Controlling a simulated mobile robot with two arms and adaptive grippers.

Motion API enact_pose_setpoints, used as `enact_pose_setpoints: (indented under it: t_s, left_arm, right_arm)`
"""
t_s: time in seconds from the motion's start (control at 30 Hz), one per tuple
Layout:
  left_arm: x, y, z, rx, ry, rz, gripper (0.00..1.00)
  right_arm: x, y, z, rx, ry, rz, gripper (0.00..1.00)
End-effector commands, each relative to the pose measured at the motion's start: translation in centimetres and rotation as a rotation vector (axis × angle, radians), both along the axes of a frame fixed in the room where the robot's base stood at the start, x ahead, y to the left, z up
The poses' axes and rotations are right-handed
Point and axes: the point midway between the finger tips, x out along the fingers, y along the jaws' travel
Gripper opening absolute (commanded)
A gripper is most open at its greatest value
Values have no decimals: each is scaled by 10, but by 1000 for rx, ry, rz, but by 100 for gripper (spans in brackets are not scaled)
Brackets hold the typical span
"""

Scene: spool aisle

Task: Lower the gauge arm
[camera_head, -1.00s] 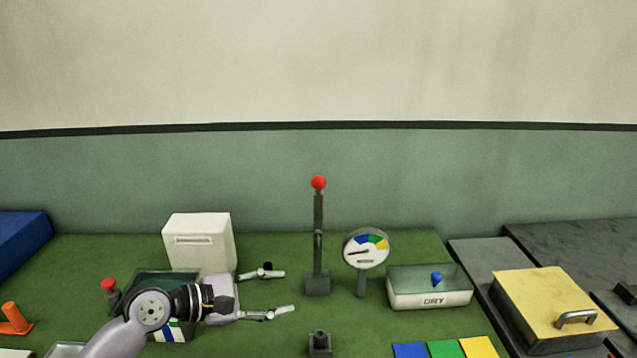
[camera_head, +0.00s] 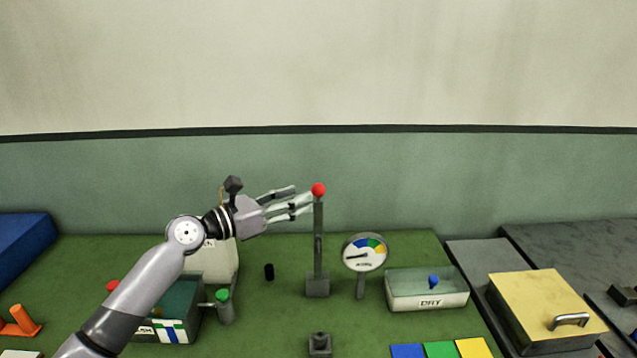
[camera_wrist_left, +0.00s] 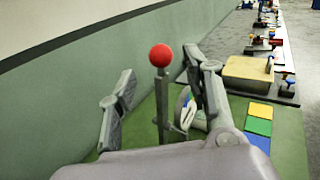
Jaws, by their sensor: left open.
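The gauge arm (camera_head: 318,235) stands upright on a grey base, with a red ball (camera_head: 318,189) on its top. A round dial gauge (camera_head: 365,253) with coloured segments stands just right of it. My left gripper (camera_head: 302,201) is open, raised to the height of the red ball and just left of it. In the left wrist view the red ball (camera_wrist_left: 160,55) and the arm's post (camera_wrist_left: 161,100) show between the two spread fingers. I cannot tell whether a finger touches the ball. My right gripper is not in view.
A clear box marked DRY (camera_head: 428,290) stands right of the gauge. A small grey post (camera_head: 319,344) stands in front of the arm. A yellow-lidded box (camera_head: 545,303) is at the right. A white box (camera_head: 215,262) and a green-topped post (camera_head: 223,306) are at the left.

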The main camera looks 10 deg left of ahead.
Motion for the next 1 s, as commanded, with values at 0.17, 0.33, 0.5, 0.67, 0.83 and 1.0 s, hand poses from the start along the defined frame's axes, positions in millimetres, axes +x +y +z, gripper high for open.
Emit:
enact_pose_setpoints:
  t_s: [0.17, 0.33, 0.5, 0.67, 0.83, 1.0]
  left_arm:
    - [28, -25, 3, -2, -1, -1, 46]
    - [44, -39, 1, 0, 0, -1, 46]
    - [51, -45, 0, 2, -1, 0, 46]
    - [52, -45, 0, 2, -1, -1, 46]
    - [51, -45, 0, 2, -1, -1, 41]
    - [51, -45, 0, 2, -1, -1, 30]
  right_arm:
    - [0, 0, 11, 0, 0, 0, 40]
    - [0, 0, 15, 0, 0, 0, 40]
    - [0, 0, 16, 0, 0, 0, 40]
    - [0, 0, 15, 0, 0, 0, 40]
    - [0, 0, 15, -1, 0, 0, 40]
    - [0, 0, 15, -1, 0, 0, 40]
